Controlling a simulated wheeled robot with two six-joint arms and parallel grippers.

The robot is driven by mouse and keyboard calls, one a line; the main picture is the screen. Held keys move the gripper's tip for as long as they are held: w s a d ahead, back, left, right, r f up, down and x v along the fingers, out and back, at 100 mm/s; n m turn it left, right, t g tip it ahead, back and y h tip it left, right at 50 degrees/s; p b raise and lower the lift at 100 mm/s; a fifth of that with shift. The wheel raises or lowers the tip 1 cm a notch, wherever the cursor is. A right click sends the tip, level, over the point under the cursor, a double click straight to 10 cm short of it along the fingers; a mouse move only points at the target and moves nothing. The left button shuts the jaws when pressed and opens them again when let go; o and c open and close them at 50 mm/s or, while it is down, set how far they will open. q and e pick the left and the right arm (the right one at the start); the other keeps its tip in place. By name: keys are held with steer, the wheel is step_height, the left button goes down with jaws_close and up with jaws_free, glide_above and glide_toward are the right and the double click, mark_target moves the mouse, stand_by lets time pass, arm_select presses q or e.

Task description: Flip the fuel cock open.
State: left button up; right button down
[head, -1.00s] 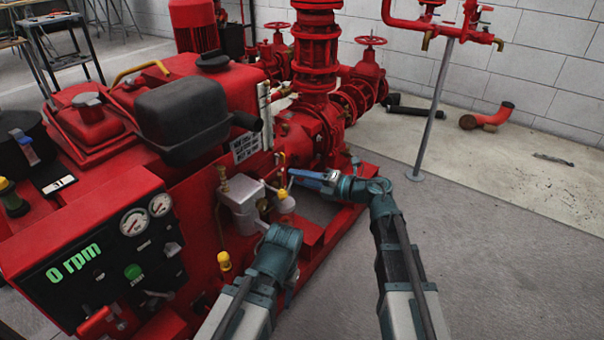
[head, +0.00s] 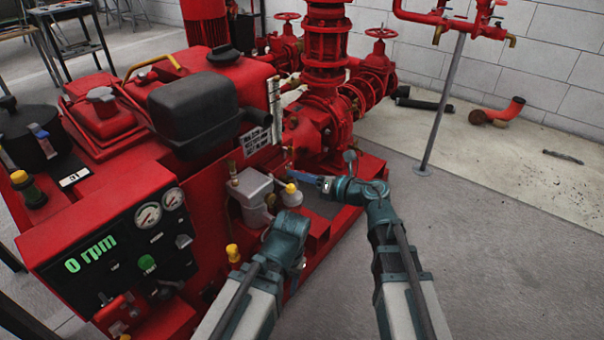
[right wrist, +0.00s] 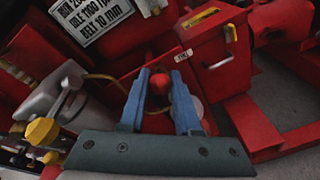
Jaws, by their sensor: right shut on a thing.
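A round red knob (right wrist: 160,82), which looks like the handle of the fuel cock, sits between the blue fingers of my right gripper in the right wrist view (right wrist: 160,92). The fingers are shut on it. In the head view, my right gripper (head: 303,179) reaches left to the machine's side, just above a yellow-capped fitting (head: 291,190). The knob and cock body are too small or covered to make out there. My left arm's teal wrist shows below the grey metal housing; its fingers are not visible.
The red engine with a control panel (head: 130,240) fills the left. A grey metal housing (head: 250,187) stands beside the right gripper. A thin yellow hose (right wrist: 105,77) runs toward the knob.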

stand_by(0.5)
steer(key=c, duration=0.6)
jaws_free()
